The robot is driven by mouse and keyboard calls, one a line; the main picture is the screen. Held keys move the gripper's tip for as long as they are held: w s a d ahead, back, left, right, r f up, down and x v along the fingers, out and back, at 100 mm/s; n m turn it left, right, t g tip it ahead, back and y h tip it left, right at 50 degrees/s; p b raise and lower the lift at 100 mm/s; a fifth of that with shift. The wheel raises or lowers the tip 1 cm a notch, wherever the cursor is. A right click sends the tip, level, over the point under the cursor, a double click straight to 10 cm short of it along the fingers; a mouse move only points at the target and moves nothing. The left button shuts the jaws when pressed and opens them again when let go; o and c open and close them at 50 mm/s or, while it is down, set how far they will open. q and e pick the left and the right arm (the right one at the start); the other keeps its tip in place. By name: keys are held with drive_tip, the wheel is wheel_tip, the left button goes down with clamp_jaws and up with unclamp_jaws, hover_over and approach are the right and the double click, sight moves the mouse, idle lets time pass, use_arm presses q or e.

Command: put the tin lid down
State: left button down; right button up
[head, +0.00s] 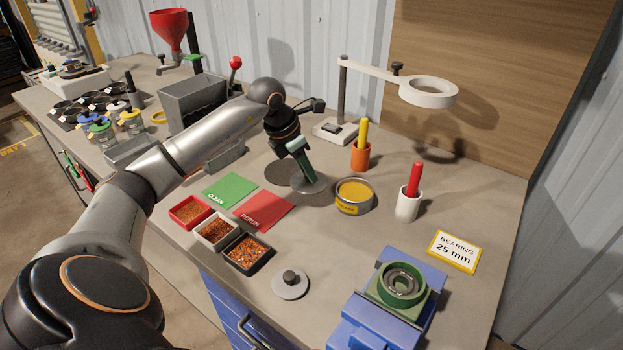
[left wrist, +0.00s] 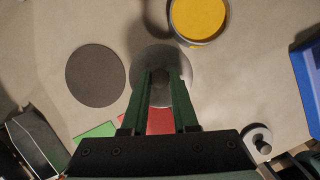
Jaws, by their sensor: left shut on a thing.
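My left gripper (head: 306,174) points down near the middle of the bench, its green fingers shut on the tin lid (head: 311,186), a flat grey disc. The lid also shows beyond the fingers in the left wrist view (left wrist: 148,62); the fingers hide its middle. I cannot tell whether it touches the bench. A dark flat disc (head: 279,173) lies beside it, to its left in the left wrist view (left wrist: 95,76). The open tin (head: 354,196) with yellow contents stands to the right of the lid, apart from it. My right gripper is not in view.
Green (head: 230,190) and red (head: 263,211) cards lie left of the lid, with small trays (head: 247,253) in front. An orange cup (head: 361,157) and a white cup (head: 407,207) stand at right. A knobbed grey disc (head: 290,288) and a blue vise (head: 375,315) are in front.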

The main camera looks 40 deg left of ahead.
sight(311, 184)
use_arm(q)
drive_tip(key=shift+w+d+f, duration=0.1)
drive_tip(key=shift+w+f, duration=0.6)
drive_tip(key=shift+f, duration=1.65)
drive_tip(key=shift+f, duration=0.2)
drive_tip(key=c, duration=0.7)
unclamp_jaws()
drive_tip(key=shift+r, duration=0.1)
drive_tip(key=shift+r, duration=0.2)
drive_tip(key=v, duration=1.2)
